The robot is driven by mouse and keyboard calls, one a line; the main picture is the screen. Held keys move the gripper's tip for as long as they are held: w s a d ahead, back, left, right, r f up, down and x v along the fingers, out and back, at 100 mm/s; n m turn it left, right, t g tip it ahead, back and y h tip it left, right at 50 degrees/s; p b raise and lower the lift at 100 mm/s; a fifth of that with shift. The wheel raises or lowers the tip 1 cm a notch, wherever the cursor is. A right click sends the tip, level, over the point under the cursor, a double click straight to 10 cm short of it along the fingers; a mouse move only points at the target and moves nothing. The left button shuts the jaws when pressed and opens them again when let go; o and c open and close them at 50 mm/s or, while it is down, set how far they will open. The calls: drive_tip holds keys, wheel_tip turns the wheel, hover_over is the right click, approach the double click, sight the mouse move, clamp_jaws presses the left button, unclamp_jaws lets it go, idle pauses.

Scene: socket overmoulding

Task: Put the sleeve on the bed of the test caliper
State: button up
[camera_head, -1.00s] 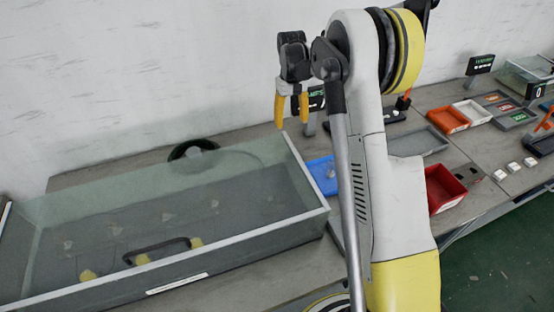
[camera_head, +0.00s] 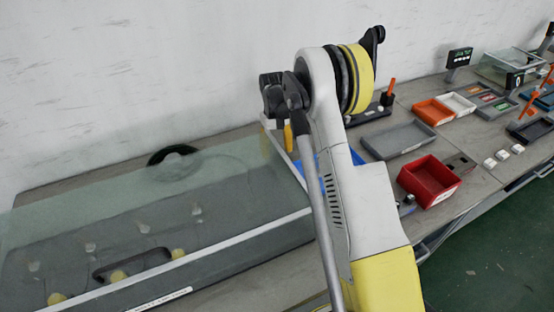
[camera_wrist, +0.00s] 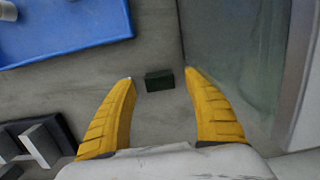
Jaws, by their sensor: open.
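My gripper (camera_wrist: 159,76) is open, its two yellow fingers spread apart, over the grey bench. In the head view my gripper (camera_head: 289,140) hangs fingers down beside the glass case, partly hidden by my arm. A small dark green block (camera_wrist: 160,81) shows between the fingertips in the wrist view, with gaps to both fingers. I cannot tell whether it is the sleeve. A dark device with pale grey jaw-like blocks (camera_wrist: 42,146) stands at the lower left of the wrist view, partly cut off; it may be the test caliper. Neither is clear in the head view.
A blue tray (camera_wrist: 75,30) with a white part (camera_wrist: 8,10) lies upper left in the wrist view. The glass case (camera_head: 240,238) stands close to the gripper. A red bin (camera_head: 429,182), a grey tray (camera_head: 397,140) and an orange tray (camera_head: 434,111) are farther right.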

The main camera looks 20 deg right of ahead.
drive_tip(key=shift+f, duration=0.6)
drive_tip(key=shift+s, duration=0.1)
drive_tip(key=c, duration=1.1)
drive_tip(key=shift+r, duration=0.1)
drive_tip(key=shift+c, duration=0.2)
